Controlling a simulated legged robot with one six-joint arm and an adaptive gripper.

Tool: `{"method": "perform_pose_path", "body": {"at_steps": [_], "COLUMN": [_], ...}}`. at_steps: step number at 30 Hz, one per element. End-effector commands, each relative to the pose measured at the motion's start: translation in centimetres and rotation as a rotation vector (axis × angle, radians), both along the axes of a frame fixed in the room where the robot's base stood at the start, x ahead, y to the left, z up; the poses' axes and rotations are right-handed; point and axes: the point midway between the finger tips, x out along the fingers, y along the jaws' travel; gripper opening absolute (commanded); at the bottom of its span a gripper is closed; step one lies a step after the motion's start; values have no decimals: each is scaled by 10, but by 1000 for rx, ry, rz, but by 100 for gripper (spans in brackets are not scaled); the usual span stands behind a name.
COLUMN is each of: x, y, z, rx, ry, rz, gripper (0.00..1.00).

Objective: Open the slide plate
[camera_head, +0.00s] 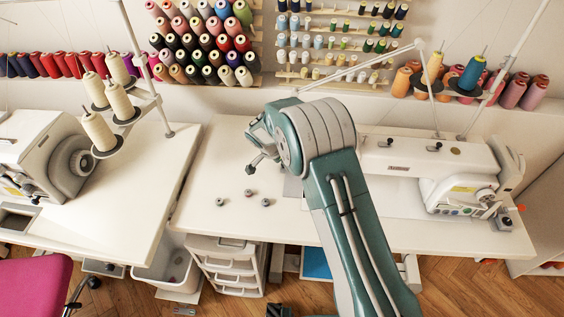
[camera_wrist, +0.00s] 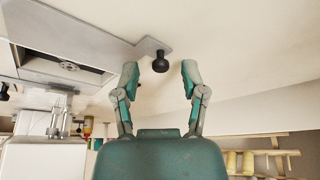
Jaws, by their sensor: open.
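The slide plate (camera_wrist: 75,27) is a flat grey metal plate let into the white table, with a narrow tab running right. A round black knob (camera_wrist: 160,62) sits at the end of that tab. My gripper (camera_wrist: 160,76) is open, with one finger on each side of the knob and clear gaps to it. Whether the fingertips are level with the knob cannot be told. In the head view my gripper (camera_head: 257,160) hangs over the middle table, and my arm hides most of the plate (camera_head: 292,187).
A dark recess (camera_wrist: 60,66) lies beside the plate. The white sewing machine (camera_head: 455,165) stands on the table to the right of my arm. Several small bobbins (camera_head: 248,193) lie left of my arm. Another machine (camera_head: 40,160) and thread cones (camera_head: 98,130) stand at the left.

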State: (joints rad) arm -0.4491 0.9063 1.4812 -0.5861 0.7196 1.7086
Motion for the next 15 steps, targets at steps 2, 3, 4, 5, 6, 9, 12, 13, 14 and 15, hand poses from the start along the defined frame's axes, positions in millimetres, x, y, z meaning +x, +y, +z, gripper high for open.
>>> {"method": "perform_pose_path", "body": {"at_steps": [2, 3, 4, 5, 6, 9, 12, 13, 14, 15], "x": [0, 0, -1, -1, -2, -6, -11, -13, -14, -16], "y": [0, 1, 1, 2, 3, 8, 14, 16, 18, 20], "z": [0, 1, 3, 5, 9, 23, 43, 49, 55, 63], "rx": [0, 0, 0, 0, 1, 0, 1, 2, 2, 1], "ry": [0, 0, -1, -1, -2, -3, -4, -3, -3, -4], "rz": [0, 0, 0, 0, 1, 1, 2, 2, 2, 2], "gripper": [55, 55, 55, 55, 55, 55, 55, 55, 55, 55]}}
